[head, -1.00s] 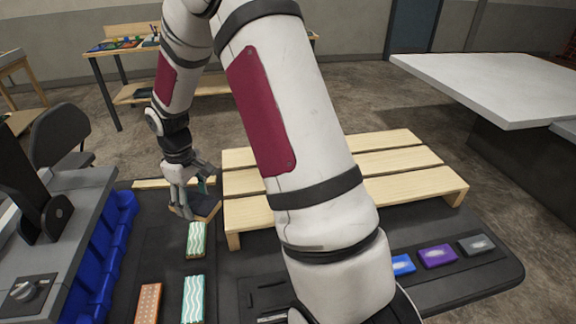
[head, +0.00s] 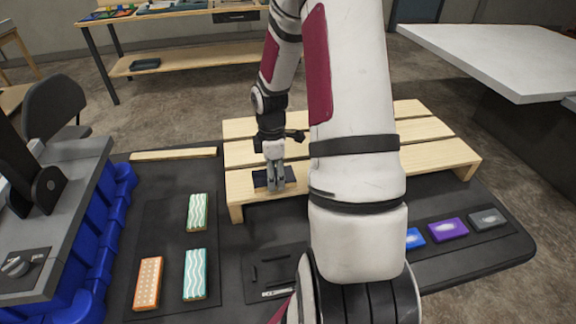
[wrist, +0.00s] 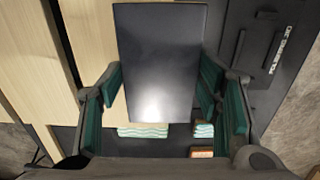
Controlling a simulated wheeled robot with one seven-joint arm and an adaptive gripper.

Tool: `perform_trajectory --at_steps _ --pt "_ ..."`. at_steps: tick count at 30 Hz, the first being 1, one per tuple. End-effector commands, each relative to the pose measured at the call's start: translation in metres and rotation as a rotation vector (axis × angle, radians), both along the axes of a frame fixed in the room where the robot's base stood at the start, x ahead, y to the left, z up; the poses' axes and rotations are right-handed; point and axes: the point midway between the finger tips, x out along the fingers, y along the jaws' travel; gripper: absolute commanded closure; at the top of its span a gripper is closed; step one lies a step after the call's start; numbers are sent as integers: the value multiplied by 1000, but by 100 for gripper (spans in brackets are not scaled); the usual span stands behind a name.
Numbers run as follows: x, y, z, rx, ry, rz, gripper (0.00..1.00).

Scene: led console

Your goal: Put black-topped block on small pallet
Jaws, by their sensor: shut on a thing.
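The black-topped block (wrist: 158,60) is between the fingers of my gripper (wrist: 160,92) in the wrist view, its flat black top facing the camera. In the head view, my gripper (head: 276,186) is shut on the block (head: 262,179) at the near left corner of the small wooden pallet (head: 430,157). The block is over the pallet's near slat; I cannot tell whether it touches the wood. The pallet's slats also show at the left of the wrist view (wrist: 30,60). My arm hides the middle of the pallet in the head view.
Two wavy-patterned blocks (head: 196,212) and an orange block (head: 147,283) lie left on the dark mat. Blue, purple (head: 447,229) and grey blocks lie at the right. Blue bins (head: 100,240) line the left edge. A white table (head: 500,55) stands at the right.

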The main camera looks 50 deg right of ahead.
Motion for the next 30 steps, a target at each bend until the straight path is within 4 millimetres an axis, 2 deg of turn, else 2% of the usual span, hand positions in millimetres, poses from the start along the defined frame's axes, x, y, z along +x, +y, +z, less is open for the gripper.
perform_trajectory --at_steps 3,9,16,23,30 --pt "9 -27 -3 0 -1 -4 73" --pt "17 -52 -5 0 0 -2 73" --pt "22 -66 -7 1 -1 -2 73" --pt "21 -63 -40 1 2 -1 73" --pt "21 -63 -41 0 0 -2 73"
